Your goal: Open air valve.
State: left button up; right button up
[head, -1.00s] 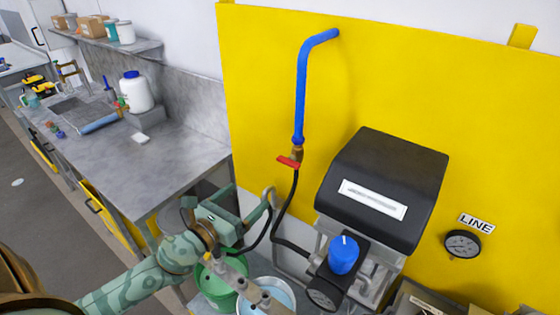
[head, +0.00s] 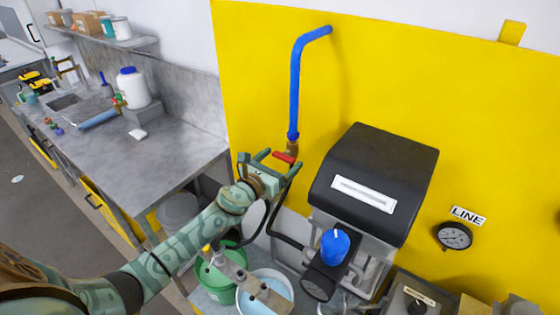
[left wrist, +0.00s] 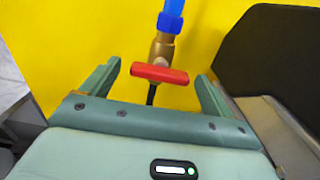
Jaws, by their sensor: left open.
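The air valve has a red handle (head: 285,157) on a brass body (head: 292,147) below a blue pipe (head: 295,95) on the yellow panel. The handle lies crosswise to the pipe. It also shows in the left wrist view, where the red handle (left wrist: 160,73) sits between and just beyond my fingers, under the brass fitting (left wrist: 162,47). My left gripper (head: 268,158) is open and empty, close in front of the handle. It shows in the left wrist view (left wrist: 158,80) with fingers on either side; contact cannot be seen. My right gripper is not in view.
A black-hooded unit with a blue knob (head: 335,246) stands right of the valve. A black hose hangs below the valve. A steel counter (head: 110,165) is at left, a gauge (head: 454,235) at right.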

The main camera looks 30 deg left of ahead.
pick_arm(q)
jog(key=shift+w, duration=0.25)
jog(key=shift+c, duration=0.4)
jog(key=c, duration=0.9)
